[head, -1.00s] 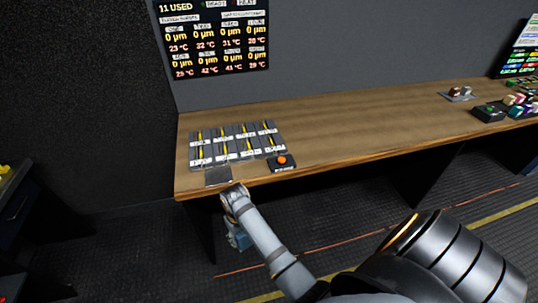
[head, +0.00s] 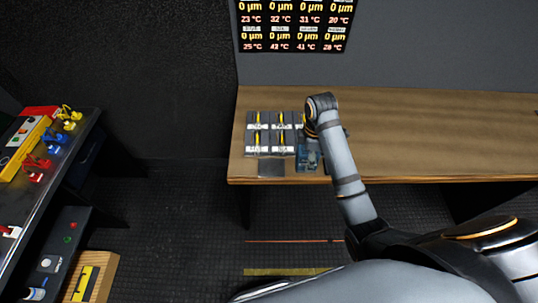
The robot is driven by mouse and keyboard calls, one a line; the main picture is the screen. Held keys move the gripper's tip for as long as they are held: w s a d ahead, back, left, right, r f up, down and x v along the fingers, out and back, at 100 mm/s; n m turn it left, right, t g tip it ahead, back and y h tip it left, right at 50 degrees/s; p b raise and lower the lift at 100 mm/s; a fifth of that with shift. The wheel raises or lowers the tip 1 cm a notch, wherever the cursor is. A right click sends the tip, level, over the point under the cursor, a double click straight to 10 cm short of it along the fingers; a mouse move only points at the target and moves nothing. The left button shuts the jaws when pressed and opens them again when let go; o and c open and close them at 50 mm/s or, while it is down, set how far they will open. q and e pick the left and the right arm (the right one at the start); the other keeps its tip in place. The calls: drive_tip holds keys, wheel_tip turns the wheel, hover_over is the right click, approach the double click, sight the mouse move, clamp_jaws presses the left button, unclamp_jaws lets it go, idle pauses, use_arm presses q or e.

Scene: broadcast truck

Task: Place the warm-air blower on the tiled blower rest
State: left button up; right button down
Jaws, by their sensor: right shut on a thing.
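My right gripper (head: 309,160) is over the front left part of the wooden desk, just right of a flat grey square (head: 271,170). The square lies at the desk's front edge and looks like the tiled blower rest, but tiles cannot be made out. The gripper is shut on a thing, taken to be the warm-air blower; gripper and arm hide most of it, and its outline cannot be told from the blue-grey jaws. Whether it touches the desk cannot be told. My left gripper is not in view.
A bank of grey modules with yellow marks (head: 268,135) stands behind the square, partly covered by my arm. The wooden desk (head: 440,135) is clear to the right. A bench (head: 75,125) at the left holds red, blue and yellow items. A wall screen (head: 295,25) hangs behind.

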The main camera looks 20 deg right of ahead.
drive_tip(key=shift+a+f+b, duration=0.35)
drive_tip(key=shift+a+b, duration=0.2)
drive_tip(key=shift+b, duration=0.3)
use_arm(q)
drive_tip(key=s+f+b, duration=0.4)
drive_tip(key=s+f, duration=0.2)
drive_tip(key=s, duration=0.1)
use_arm(e)
drive_tip(key=shift+w+a+f+b, duration=0.6)
drive_tip(key=shift+w+a+f, duration=0.75)
drive_tip(key=shift+w, duration=0.35)
drive_tip(key=shift+w+a+f+b, duration=0.65)
drive_tip(key=shift+w+a+f, duration=0.45)
drive_tip(key=shift+w+f, duration=0.55)
drive_tip(key=shift+w+a+f+b, duration=0.6)
drive_tip(key=shift+w+a+f, duration=0.75)
drive_tip(key=shift+w, duration=0.35)
wheel_tip(320, 180, down, 2)
drive_tip(key=shift+f, duration=0.25)
drive_tip(key=shift+w+f, duration=0.1)
drive_tip(key=shift+f, duration=0.35)
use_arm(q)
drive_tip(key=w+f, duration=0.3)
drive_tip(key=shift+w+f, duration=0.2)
use_arm(e)
drive_tip(key=shift+f, duration=0.1)
